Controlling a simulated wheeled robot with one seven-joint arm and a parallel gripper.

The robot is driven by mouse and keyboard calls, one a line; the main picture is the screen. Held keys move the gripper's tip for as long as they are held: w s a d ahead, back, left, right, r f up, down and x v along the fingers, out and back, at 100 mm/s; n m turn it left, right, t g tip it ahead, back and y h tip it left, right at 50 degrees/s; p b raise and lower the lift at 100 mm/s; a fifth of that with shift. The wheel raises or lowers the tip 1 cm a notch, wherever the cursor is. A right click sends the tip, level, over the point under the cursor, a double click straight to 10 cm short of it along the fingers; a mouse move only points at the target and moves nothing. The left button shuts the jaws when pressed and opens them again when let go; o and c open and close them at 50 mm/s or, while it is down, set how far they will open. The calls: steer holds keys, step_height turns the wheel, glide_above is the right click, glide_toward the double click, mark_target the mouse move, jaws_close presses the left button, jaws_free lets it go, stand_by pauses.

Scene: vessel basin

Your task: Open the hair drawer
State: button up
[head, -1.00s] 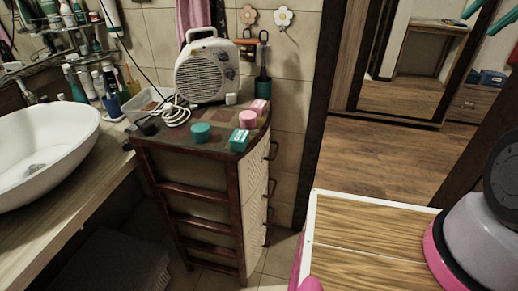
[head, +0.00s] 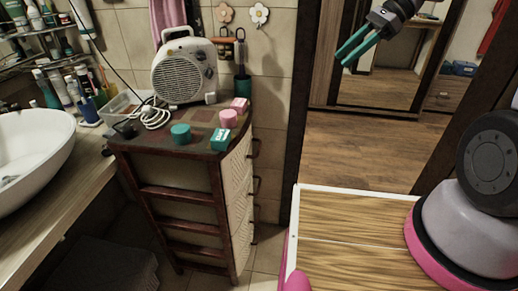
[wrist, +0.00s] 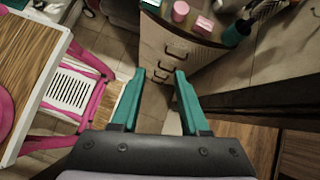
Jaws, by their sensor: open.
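A drawer cabinet (head: 234,200) with a dark red frame and pale woven drawer fronts stands left of centre in the head view. Its dark bar handles (head: 256,186) run one above another down its right side. The cabinet front (wrist: 172,62) also shows in the wrist view, ahead of my gripper, with several handles (wrist: 176,50). No label shows which drawer is the hair drawer. All drawers look closed. My gripper (head: 345,60) has teal fingers and is raised to the right of the cabinet, apart from it. In the wrist view its fingers (wrist: 159,76) are spread and empty.
A fan heater (head: 185,70), a teal jar (head: 180,134), a pink jar (head: 228,118) and small boxes stand on the cabinet top. A white sink (head: 30,150) is at left. A doorway with open wood floor (head: 350,155) lies to the right.

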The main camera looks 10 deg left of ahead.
mark_target(259, 147)
steer(key=w+a+f+m+g+y, duration=0.1)
steer(key=w+a+f+m+y, duration=0.15)
steer(key=a+f+m, duration=0.45)
steer(key=w+a+f+m+g+y, duration=0.15)
steer(key=w+f+m, duration=0.25)
steer(key=f, duration=0.6)
steer(key=a+f+m+t+y, duration=0.2)
steer(key=f+m, duration=0.3)
steer(key=f, duration=0.4)
steer(key=a+f+m+t+y, duration=0.1)
steer(key=a+f+m+t, duration=0.3)
steer(key=f, duration=0.6)
steer(key=a, duration=0.3)
steer(key=a+f+m+g, duration=0.1)
steer(key=a, duration=0.1)
steer(key=a+g, duration=0.1)
steer(key=a, duration=0.2)
steer(key=shift+s+a+f, duration=0.15)
steer(key=shift+a+f, duration=0.15)
steer(key=shift+f, duration=0.1)
jaws_close()
